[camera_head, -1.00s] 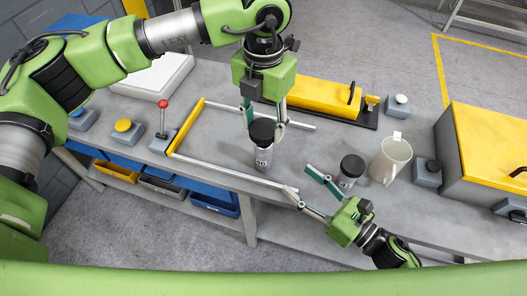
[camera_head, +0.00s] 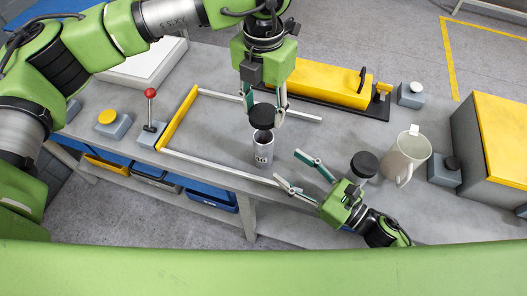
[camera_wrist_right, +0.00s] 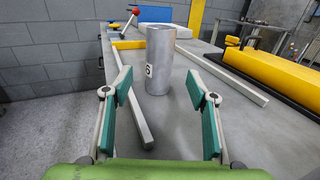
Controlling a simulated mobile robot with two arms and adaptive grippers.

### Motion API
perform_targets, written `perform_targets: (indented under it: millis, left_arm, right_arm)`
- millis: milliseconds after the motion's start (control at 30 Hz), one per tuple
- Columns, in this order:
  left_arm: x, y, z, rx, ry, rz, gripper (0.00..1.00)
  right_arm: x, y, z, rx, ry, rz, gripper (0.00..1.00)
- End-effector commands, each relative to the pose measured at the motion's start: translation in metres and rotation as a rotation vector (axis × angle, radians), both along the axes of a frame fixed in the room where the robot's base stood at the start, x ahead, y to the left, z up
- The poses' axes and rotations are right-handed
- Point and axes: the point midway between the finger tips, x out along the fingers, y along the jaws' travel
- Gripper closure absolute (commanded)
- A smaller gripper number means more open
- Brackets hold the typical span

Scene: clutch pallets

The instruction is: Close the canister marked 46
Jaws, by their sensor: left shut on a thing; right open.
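The silver canister (camera_head: 263,152) stands upright on the bench. Its label is too small to read surely in the head view; in the right wrist view the canister (camera_wrist_right: 160,65) shows only a 6 at its left edge. My left gripper (camera_head: 264,108) is shut on a black lid (camera_head: 262,117), held just above the canister's dark open mouth with a small gap. My right gripper (camera_head: 293,169) is open and empty, to the right of the canister, its fingers pointing toward it. In the right wrist view, my right gripper (camera_wrist_right: 158,88) has the canister ahead between its fingers.
A second canister with a black lid (camera_head: 364,163) stands behind my right gripper, its label hidden. A cream mug (camera_head: 408,157) is right of it. A yellow-edged frame (camera_head: 180,119) lies around the canister's left. Behind are a yellow block (camera_head: 320,80) and a red-knobbed lever (camera_head: 150,94).

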Motion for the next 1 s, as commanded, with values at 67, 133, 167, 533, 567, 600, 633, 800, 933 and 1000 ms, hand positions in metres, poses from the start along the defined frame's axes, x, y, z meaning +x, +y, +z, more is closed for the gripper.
perform_targets:
  millis: [67, 133, 167, 533, 567, 600, 633, 800, 933, 1000]
  left_arm:
    - [0.000, 0.000, 0.000, 0.000, 0.000, 0.000, 0.72]
    - [0.000, 0.000, 0.000, 0.000, 0.000, 0.000, 0.72]
    - [0.000, 0.000, 0.000, 0.000, 0.000, 0.000, 0.72]
    - [0.000, 0.000, 0.000, 0.000, 0.000, 0.000, 0.72]
    - [0.000, 0.000, 0.000, 0.000, 0.000, 0.000, 0.72]
    - [0.000, 0.000, 0.000, 0.000, 0.000, 0.000, 0.72]
    - [0.000, 0.000, 0.000, 0.000, 0.000, 0.000, 0.72]
    - [0.000, 0.000, 0.000, 0.000, 0.000, 0.000, 0.72]
    - [0.000, 0.000, 0.000, 0.000, 0.000, 0.000, 0.72]
    - [0.000, 0.000, 0.000, 0.000, 0.000, 0.000, 0.72]
  right_arm:
    - [0.011, 0.012, 0.002, 0.002, -0.004, 0.001, 0.47]
    - [0.020, 0.023, 0.001, 0.002, -0.003, 0.002, 0.47]
    - [0.025, 0.027, 0.002, 0.002, -0.004, 0.002, 0.47]
    - [0.059, 0.068, 0.000, 0.001, -0.001, 0.001, 0.47]
    - [0.060, 0.070, 0.000, 0.001, 0.000, 0.001, 0.47]
    - [0.061, 0.072, 0.000, 0.001, -0.001, 0.001, 0.47]
    - [0.062, 0.072, 0.001, 0.001, -0.001, 0.001, 0.47]
    - [0.064, 0.074, 0.000, 0.000, 0.000, 0.000, 0.47]
    - [0.063, 0.074, 0.000, 0.001, 0.001, 0.000, 0.47]
    - [0.063, 0.074, 0.000, 0.001, 0.001, 0.000, 0.58]
